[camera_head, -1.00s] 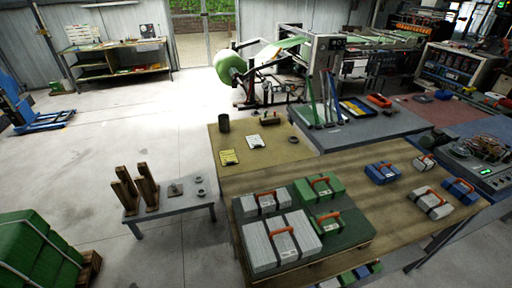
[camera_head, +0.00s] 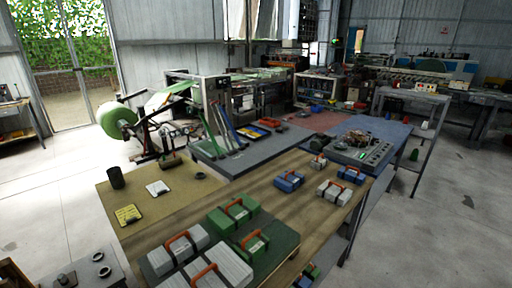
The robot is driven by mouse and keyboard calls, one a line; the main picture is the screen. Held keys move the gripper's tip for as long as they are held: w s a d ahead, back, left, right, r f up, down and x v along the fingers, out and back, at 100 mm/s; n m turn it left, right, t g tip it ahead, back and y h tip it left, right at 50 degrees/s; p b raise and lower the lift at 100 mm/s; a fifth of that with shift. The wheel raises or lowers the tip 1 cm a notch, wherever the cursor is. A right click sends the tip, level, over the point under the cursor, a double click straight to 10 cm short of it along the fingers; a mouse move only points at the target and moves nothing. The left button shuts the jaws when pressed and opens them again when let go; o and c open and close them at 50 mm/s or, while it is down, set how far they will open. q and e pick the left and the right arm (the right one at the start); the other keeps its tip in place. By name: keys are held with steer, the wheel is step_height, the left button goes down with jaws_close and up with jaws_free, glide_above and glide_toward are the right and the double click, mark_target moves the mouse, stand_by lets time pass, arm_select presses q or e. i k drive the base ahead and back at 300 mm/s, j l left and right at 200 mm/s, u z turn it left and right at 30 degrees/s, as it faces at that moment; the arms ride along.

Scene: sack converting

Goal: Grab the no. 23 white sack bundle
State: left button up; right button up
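Several white sack bundles with orange handles lie on the long wooden table (camera_head: 283,211). A large white bundle (camera_head: 234,266) and a smaller white bundle (camera_head: 160,262) lie on a dark green board (camera_head: 284,240) at the near end, beside two green bundles (camera_head: 222,222). Another white bundle (camera_head: 331,197) lies towards the far right end, and a small white one (camera_head: 317,165) lies just behind it. Labels show on the bundles, but the numbers are too small to read, so I cannot tell which is no. 23. Neither of my grippers is in view.
Blue bundles (camera_head: 287,184) lie near the far white ones. A lower tan table (camera_head: 140,190) with a dark cup (camera_head: 116,178) and note cards adjoins on the left. The floor right of the table is clear.

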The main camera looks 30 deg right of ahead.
mark_target(318, 162)
steer(key=z, duration=1.4)
steer(key=i+l+u, duration=0.1)
steer(key=u, duration=0.4)
steer(key=l+u, duration=0.2)
steer(key=u, duration=0.25)
steer(key=l+u, duration=0.25)
steer(key=u, duration=0.25)
steer(key=l+u, duration=0.15)
steer(key=l, duration=0.3)
steer(key=l+u, duration=0.1)
steer(key=l, duration=0.35)
steer(key=k+l+u, duration=0.15)
steer(key=l, duration=0.25)
steer(key=l+u, duration=0.1)
steer(key=l, duration=0.35)
steer(key=k+l+u, duration=0.15)
steer(key=l, duration=0.3)
steer(key=l+u, duration=0.15)
steer(key=l, duration=0.25)
steer(key=k+l+u, duration=0.1)
steer(key=l, duration=0.3)
steer(key=k+l+u, duration=0.15)
steer(key=l, duration=0.25)
steer(key=k, duration=0.05)
